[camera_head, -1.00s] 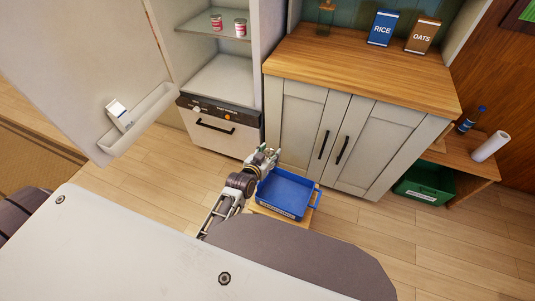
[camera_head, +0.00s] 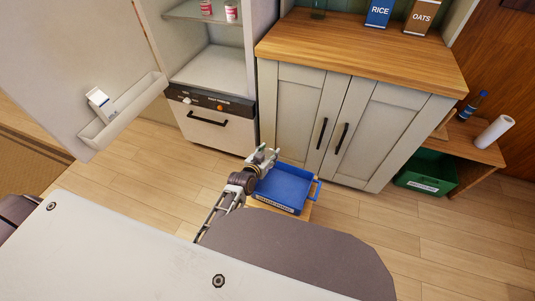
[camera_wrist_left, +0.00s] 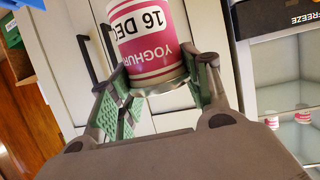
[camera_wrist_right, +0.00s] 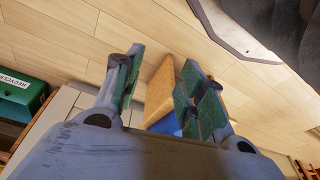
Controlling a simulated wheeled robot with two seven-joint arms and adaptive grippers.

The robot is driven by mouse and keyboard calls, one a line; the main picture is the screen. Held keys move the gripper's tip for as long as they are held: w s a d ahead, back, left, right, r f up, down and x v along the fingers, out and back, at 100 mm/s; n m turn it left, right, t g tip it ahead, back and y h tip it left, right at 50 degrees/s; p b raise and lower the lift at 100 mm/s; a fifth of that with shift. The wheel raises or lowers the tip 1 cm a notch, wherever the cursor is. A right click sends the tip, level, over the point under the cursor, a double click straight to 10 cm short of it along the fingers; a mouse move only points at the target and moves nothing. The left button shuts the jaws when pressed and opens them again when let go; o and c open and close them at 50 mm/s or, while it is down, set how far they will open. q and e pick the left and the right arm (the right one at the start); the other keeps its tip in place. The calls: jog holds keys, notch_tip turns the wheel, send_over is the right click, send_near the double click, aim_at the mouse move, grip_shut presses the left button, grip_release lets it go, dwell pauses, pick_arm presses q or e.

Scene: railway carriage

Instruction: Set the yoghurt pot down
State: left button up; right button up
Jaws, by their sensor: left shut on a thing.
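The pink and white yoghurt pot (camera_wrist_left: 150,42), marked 16 DEC, sits between the fingers of my left gripper (camera_wrist_left: 160,82) in the left wrist view. In the head view my left gripper (camera_head: 264,158) is at the back left of the blue tray (camera_head: 281,209); the pot cannot be made out there. My right gripper (camera_wrist_right: 160,85) is open and empty in the right wrist view, with a wooden stool (camera_wrist_right: 160,90) and part of the blue tray beyond its fingers. It is out of the head view.
Two similar pots (camera_head: 206,7) (camera_head: 231,12) stand on the glass shelf of the open fridge (camera_head: 210,70). Its door (camera_head: 75,60) hangs open at left. A cabinet (camera_head: 295,115) stands behind the tray, a green crate (camera_head: 428,173) to the right. The floor at right is clear.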

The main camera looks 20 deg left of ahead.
jog(key=shift+a+r+t+b, duration=0.5)
jog(key=shift+a+r+b, duration=0.1)
jog(key=shift+r+b, duration=3.9)
pick_arm(q)
notch_tip(320, 180, down, 16)
jog(key=w+b, duration=0.2)
jog(key=b, duration=0.2)
jog(key=shift+w+f, duration=0.25)
jog(key=shift+w, duration=0.1)
pick_arm(e)
notch_tip(320, 180, down, 8)
jog(key=w+a+t+y, duration=0.1)
jog(key=a+y, duration=0.1)
jog(key=shift+w+a+r+t, duration=0.15)
jog(key=shift+w+a+t, duration=0.15)
jog(key=shift+w+a, duration=0.05)
pick_arm(q)
jog(key=shift+f, duration=0.1)
pick_arm(e)
jog(key=shift+f, duration=0.2)
pick_arm(q)
jog(key=shift+f+b, duration=2.55)
jog(key=shift+b, duration=0.45)
jog(key=shift+f, duration=0.55)
pick_arm(e)
notch_tip(320, 180, down, 9)
jog(key=a+t+y, duration=0.1)
jog(key=shift+w+a+r+m+t+y, duration=0.2)
jog(key=shift+a+m+t+y, duration=0.1)
jog(key=shift+a+m, duration=0.1)
